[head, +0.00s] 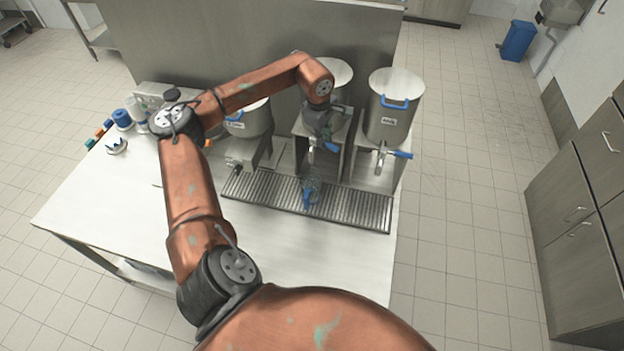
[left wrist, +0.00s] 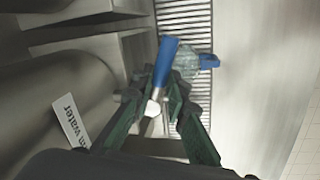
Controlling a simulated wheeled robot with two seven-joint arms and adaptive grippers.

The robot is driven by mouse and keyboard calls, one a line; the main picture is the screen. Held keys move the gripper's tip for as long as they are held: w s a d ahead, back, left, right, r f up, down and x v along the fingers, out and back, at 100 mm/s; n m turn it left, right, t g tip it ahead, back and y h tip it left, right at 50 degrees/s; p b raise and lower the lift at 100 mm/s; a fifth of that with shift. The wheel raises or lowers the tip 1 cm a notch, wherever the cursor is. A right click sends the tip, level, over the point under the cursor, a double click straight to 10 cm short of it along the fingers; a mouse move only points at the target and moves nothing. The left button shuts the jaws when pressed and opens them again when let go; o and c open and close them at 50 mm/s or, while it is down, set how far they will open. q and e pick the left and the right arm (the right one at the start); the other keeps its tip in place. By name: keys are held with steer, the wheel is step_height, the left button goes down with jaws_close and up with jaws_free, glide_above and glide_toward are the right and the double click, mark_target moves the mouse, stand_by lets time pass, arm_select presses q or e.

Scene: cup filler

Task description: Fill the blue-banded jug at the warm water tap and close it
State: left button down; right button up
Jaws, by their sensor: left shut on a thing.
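The warm water tank (head: 335,74) is the middle of three steel tanks, partly hidden by my arm; its label, partly cut to "m water" (left wrist: 72,122), shows in the left wrist view. My left gripper (head: 326,138) is shut on its blue tap lever (left wrist: 165,62), which also shows in the head view (head: 331,148). A clear jug (head: 312,186) with blue parts stands on the drip tray (head: 352,208) below this tap; it also shows in the left wrist view (left wrist: 187,62). Its filling and any water stream cannot be made out. My right gripper is not in view.
A milk tank (head: 394,105) with a blue tap lever (head: 401,154) stands at the right, another tank (head: 248,120) at the left. Small blue, green and orange items and a white piece (head: 116,146) lie at the counter's left. The front counter (head: 300,255) is clear.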

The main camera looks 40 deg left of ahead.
arm_select(q)
steer(key=shift+w+r, duration=0.1)
steer(key=shift+r, duration=0.05)
steer(key=n, duration=0.1)
steer(key=w+n, duration=0.1)
steer(key=shift+a+n+y, duration=0.1)
steer(key=shift+n+y, duration=0.2)
steer(key=shift+w+n, duration=0.15)
steer(key=shift+n, duration=0.25)
steer(key=shift+w+a+n+p, duration=0.2)
steer(key=shift+w+n+p, duration=0.1)
steer(key=shift+n, duration=0.4)
steer(key=shift+n, duration=0.3)
steer(key=c, duration=1.8)
jaws_free()
steer(key=shift+w+y, duration=0.1)
steer(key=shift+y, duration=0.2)
